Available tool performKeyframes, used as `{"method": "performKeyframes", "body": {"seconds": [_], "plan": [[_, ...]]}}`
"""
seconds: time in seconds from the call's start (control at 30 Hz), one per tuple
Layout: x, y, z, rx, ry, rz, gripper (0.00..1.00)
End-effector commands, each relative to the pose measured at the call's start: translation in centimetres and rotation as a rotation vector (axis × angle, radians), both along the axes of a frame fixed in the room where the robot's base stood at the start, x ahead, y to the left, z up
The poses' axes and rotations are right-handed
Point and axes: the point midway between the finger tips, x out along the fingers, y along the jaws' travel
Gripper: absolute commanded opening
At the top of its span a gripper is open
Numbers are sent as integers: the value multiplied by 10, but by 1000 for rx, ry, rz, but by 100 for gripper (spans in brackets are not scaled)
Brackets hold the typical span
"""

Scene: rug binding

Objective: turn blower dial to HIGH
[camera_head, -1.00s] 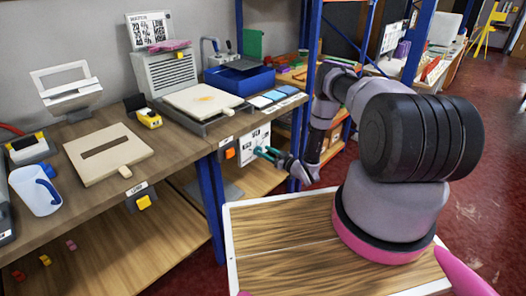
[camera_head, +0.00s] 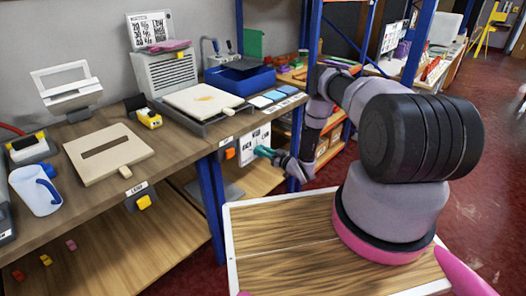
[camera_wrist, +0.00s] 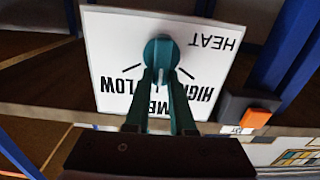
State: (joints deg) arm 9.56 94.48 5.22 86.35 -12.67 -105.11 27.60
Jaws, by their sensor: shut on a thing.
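The blower panel (camera_wrist: 120,35) is a white plate under the workbench edge, seen upside down and tilted in the wrist view. It carries the words HEAT, HIGH, LOW and a partly hidden middle word. The round teal dial (camera_wrist: 158,47) sits on it. My gripper (camera_wrist: 163,72) is shut on the dial, its teal fingers covering part of the knob and the middle label. A pale line shows at the dial's lower right, towards HIGH; I cannot tell whether it is the pointer. In the head view my gripper (camera_head: 265,152) is at the panel (camera_head: 246,149).
An orange switch (camera_wrist: 257,117) on a grey box is beside the panel. A blue bench leg (camera_head: 211,205) stands to the left in the head view. A heat press (camera_head: 200,102) and a blue tray (camera_head: 240,78) are on the bench above.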

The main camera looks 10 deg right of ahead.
Motion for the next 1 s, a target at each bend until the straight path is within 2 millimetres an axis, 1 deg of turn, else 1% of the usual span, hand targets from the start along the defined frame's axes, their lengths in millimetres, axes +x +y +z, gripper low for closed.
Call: {"method": "performKeyframes", "body": {"seconds": [0.27,1.0], "plan": [[-2,2,0,-112,-81,-1,0],[-10,12,-8,-647,-469,1,0]]}}
